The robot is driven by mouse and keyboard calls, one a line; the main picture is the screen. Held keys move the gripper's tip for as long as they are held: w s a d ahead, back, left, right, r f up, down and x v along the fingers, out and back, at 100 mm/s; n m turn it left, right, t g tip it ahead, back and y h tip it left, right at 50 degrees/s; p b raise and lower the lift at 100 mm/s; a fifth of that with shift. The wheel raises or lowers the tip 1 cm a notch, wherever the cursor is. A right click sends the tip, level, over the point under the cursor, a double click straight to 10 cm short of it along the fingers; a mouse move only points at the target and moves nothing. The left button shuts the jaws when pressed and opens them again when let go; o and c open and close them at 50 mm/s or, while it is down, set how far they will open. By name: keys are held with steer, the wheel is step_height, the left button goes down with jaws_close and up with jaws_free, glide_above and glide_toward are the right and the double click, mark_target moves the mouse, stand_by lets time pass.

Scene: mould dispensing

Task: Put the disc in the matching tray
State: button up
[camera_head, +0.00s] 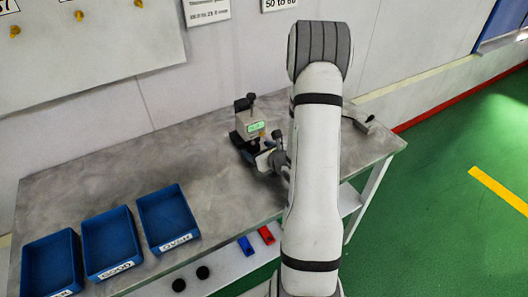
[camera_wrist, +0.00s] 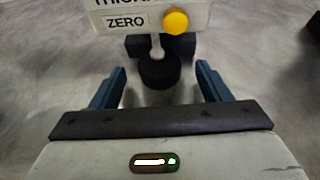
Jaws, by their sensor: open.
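A dark round disc (camera_wrist: 160,74) sits under the probe tip of a thickness gauge (camera_wrist: 150,18), which has a ZERO label and a yellow button. My gripper (camera_wrist: 160,68) is open, with one blue finger on each side of the disc and a gap on both sides. In the head view the gauge (camera_head: 252,123) shows a lit green display, too small to read. My gripper (camera_head: 272,152) is beside it, partly behind my arm, and the disc cannot be made out there. Three blue trays stand at the left: OVER (camera_head: 168,213), GOOD (camera_head: 112,241), and one with an unclear label (camera_head: 51,264).
The grey metal table (camera_head: 200,150) is clear between the trays and the gauge. A blue object (camera_head: 246,246) and a red object (camera_head: 267,235) are at the front edge, near two black round knobs (camera_head: 203,272). A wall stands behind the table.

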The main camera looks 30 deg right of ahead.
steer(key=shift+x, duration=0.8)
steer(key=c, duration=1.1)
steer(key=shift+o, duration=0.2)
steer(key=shift+s, duration=0.1)
